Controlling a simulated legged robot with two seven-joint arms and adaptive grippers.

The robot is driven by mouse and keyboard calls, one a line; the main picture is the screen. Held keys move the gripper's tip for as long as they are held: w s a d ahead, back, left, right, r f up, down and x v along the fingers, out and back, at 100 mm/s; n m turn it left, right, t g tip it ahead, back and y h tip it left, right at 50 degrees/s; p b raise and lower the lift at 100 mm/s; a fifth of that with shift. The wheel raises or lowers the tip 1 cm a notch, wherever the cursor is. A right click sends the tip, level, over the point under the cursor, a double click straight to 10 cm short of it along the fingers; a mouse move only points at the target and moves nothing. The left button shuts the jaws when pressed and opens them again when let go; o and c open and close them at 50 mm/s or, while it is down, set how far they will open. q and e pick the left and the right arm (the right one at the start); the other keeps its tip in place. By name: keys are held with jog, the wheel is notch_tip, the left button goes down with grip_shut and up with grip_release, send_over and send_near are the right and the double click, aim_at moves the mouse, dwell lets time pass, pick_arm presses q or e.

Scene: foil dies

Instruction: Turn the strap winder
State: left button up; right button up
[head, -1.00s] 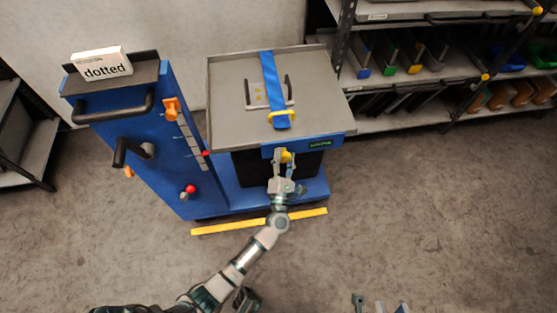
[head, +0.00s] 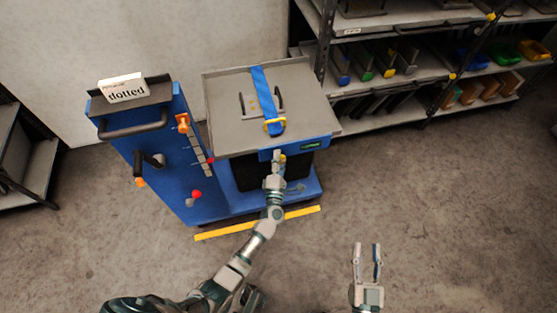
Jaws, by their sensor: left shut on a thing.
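My right gripper (head: 367,248) is open and empty above the floor, right of the cart.
The blue cart column (head: 165,150) on the left carries a push handle, a crank, a red knob and a "dotted" card (head: 123,88). A yellow bar (head: 258,223) lies along the cart's front. Shelves (head: 400,70) stand at the back right. The floor at right is clear.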

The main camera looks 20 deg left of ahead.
pick_arm(q)
jog(key=shift+d+f, duration=0.1)
jog(key=shift+f, duration=0.15)
jog(key=o, duration=1.2)
jog(key=shift+c, duration=0.2)
jog(key=shift+s+r, duration=0.1)
jog(key=v, duration=1.1)
jog(key=shift+s, duration=0.35)
